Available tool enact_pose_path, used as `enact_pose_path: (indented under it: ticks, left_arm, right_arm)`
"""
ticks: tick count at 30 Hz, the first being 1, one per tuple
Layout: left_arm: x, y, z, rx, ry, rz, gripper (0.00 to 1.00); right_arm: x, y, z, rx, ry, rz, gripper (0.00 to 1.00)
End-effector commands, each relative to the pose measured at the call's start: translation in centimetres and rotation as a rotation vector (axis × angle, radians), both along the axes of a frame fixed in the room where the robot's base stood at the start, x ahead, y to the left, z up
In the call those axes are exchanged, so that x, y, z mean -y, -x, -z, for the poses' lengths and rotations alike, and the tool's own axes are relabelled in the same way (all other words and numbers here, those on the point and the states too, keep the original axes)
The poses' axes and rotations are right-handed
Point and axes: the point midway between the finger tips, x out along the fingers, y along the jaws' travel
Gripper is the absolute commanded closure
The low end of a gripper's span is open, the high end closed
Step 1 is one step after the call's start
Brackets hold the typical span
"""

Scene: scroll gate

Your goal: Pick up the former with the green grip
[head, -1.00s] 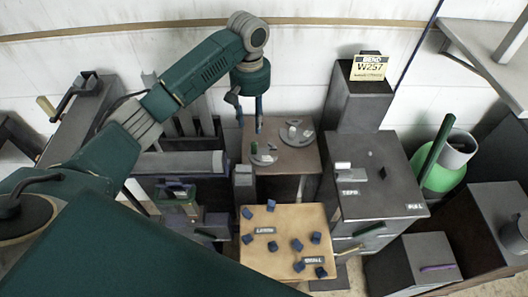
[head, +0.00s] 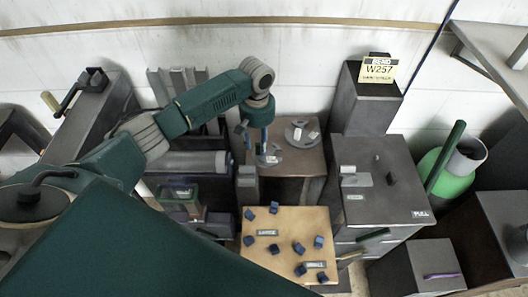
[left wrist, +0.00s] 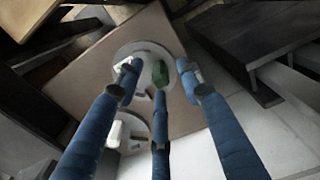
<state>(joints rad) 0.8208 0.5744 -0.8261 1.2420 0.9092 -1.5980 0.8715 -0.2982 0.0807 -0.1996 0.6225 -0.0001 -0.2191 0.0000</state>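The former with the green grip (left wrist: 160,75) lies on a brown bench top (left wrist: 85,85) in the left wrist view. Its base is a grey disc (left wrist: 148,50), which also shows in the head view (head: 268,160); there my fingers hide the green grip. A second grey former with a white grip (left wrist: 118,132) lies beside it; it also shows in the head view (head: 302,134). My left gripper (head: 256,138) points down over the green-grip former. Its blue fingers (left wrist: 158,88) are spread around the green grip, with nothing held. My right gripper is out of view.
A tan board (head: 285,250) with several small blue blocks stands in front of the bench. A grey drawer cabinet (head: 380,185) stands right of it. A sign reading W257 (head: 379,70) sits on a tall grey box.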

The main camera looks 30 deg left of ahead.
Motion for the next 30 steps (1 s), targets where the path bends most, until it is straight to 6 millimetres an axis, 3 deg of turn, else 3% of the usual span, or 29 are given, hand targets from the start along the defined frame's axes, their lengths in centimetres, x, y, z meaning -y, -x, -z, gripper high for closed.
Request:
enact_pose_path:
  ticks: [3,10,16,30]
  left_arm:
    - [0.02,0.07,1.0,-0.001,0.0,0.0,0.62]
    - [0.04,0.02,1.19,0.001,0.0,0.001,0.62]
    - [0.04,0.01,1.16,0.0,0.0,0.001,1.0]
    - [-0.02,-0.08,0.89,0.003,0.0,0.0,1.0]
  right_arm:
    - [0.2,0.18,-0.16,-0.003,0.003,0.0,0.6]
    - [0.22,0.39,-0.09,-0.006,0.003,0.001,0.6]
    - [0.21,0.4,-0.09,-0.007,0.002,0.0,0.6]
    - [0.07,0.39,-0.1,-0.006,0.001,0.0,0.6]
